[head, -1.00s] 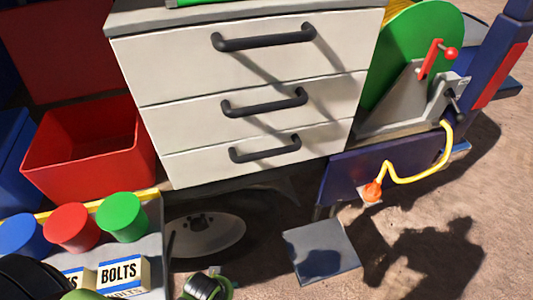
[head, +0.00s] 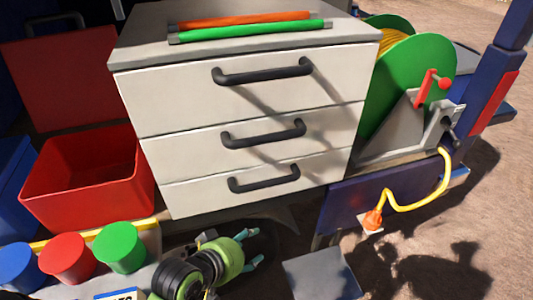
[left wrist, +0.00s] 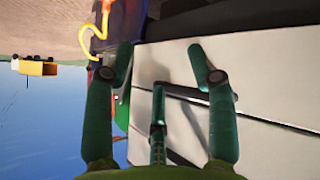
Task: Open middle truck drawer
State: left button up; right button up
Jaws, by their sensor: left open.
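The white drawer cabinet (head: 150,100) shows three drawers, all shut, each with a dark bar handle. The middle drawer (head: 180,150) has its handle (head: 263,133) at the centre of its front. My left gripper (head: 250,248) is below the cabinet's bottom edge in the head view, its teal fingers spread and empty, apart from the middle handle. In the left wrist view the open fingers (left wrist: 163,68) point toward the white drawer fronts (left wrist: 260,65). A dark bar partly shows behind the fingers there; which handle it is I cannot tell. My right gripper is out of view.
A red bin (head: 85,180) stands left of the cabinet. Red, green and blue round-topped pieces (head: 120,248) sit at lower left. A green reel (head: 415,85) with a crank and a yellow cable (head: 440,185) is at right. Orange and green rods (head: 250,30) lie on top.

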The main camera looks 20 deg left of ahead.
pick_arm(q)
jog(key=w+r+n+t+h, duration=0.1)
jog(key=w+r+n+t, duration=0.35)
jog(key=w+r, duration=0.3)
jog(key=n+t, duration=0.5)
jog(key=n, duration=0.1)
send_near(264, 141)
jog(key=x, duration=0.4)
jog(key=shift+w+d+f, duration=0.1)
jog(key=shift+w, duration=0.05)
jog(key=shift+w+r, duration=0.2)
jog(key=shift+w, duration=0.05)
jog(key=p+x, duration=0.2)
jog(key=x, duration=0.4)
jog(key=shift+w, duration=0.2)
grip_shut()
